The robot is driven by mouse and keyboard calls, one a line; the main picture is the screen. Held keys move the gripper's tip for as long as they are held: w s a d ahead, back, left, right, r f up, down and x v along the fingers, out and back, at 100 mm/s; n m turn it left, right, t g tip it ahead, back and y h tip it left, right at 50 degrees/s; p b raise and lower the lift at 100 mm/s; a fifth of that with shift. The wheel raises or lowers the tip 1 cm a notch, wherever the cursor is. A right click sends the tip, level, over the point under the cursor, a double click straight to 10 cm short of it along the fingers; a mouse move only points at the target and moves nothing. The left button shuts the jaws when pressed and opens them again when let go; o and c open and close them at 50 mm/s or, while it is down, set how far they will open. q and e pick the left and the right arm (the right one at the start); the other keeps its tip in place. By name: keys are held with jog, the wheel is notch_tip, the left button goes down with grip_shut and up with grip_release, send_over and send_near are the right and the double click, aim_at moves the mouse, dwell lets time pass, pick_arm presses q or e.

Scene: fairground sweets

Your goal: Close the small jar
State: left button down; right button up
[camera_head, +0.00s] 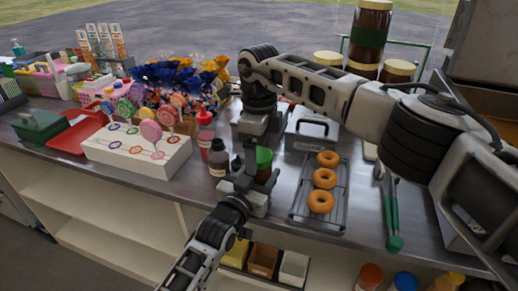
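The small jar (263,175) stands on the metal counter in the head view, dark-bodied with a green lid (264,157) at its top. I cannot tell whether the lid is seated or only resting there. My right gripper (262,143) points down from above, right over the lid; its fingertips are too small to read. My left gripper (251,188) comes up from the bottom and is at the jar's lower front, hiding part of the body. Whether its fingers touch the jar cannot be told.
Two sauce bottles (218,158) stand close left of the jar. A rack with three doughnuts (324,178) lies to the right, then green-handled tongs (394,220). A white lollipop box (135,152) is farther left. A metal box (311,130) and large jars (369,35) stand behind.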

notch_tip(320, 180, up, 12)
dwell(0.7)
pick_arm(q)
jog(key=shift+c, duration=2.3)
grip_release()
jog(key=v, duration=1.6)
pick_arm(e)
jog(key=shift+f, duration=0.1)
jog(key=shift+f, duration=0.1)
